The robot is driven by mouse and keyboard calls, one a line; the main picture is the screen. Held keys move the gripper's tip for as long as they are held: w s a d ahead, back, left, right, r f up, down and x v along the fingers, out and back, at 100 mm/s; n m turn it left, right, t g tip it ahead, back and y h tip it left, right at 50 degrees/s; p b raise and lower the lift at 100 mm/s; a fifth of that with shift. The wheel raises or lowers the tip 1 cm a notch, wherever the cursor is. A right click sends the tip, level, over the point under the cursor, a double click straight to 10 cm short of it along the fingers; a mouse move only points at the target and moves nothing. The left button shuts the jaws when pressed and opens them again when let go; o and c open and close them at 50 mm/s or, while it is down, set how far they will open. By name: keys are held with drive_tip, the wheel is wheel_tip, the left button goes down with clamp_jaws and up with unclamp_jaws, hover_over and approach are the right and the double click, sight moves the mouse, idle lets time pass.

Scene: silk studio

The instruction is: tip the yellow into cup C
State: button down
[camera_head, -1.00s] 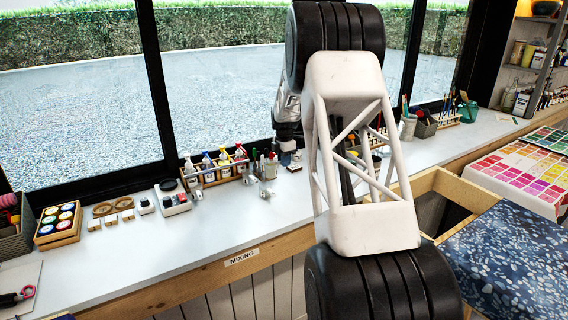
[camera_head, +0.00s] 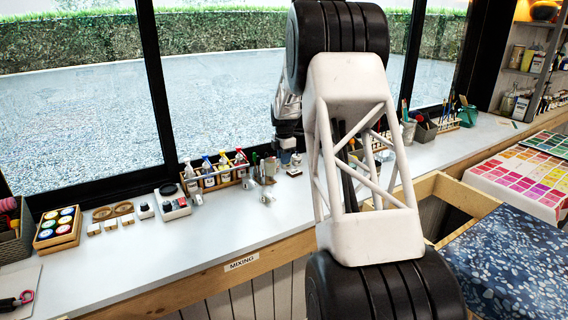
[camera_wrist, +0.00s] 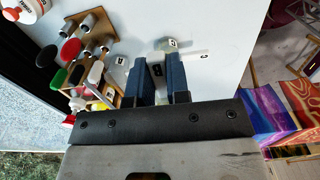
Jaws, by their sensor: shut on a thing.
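In the wrist view my gripper (camera_wrist: 157,82) has its two blue fingers closed on a small labelled container (camera_wrist: 157,71). It is held above the pale counter. Its contents are hidden and I cannot read its letter for certain. In the head view my gripper is small, near the counter right of the bottle rack. I cannot see any yellow liquid for certain.
The wooden bottle rack (camera_head: 218,181) stands by the window, left of my gripper; several coloured caps show left of the fingers in the wrist view. A tray of paint pots (camera_head: 58,226) and small blocks lie farther left. The front of the counter (camera_head: 215,230) is clear.

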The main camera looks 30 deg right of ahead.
drive_tip(key=shift+r, duration=1.15)
drive_tip(key=shift+a, duration=0.1)
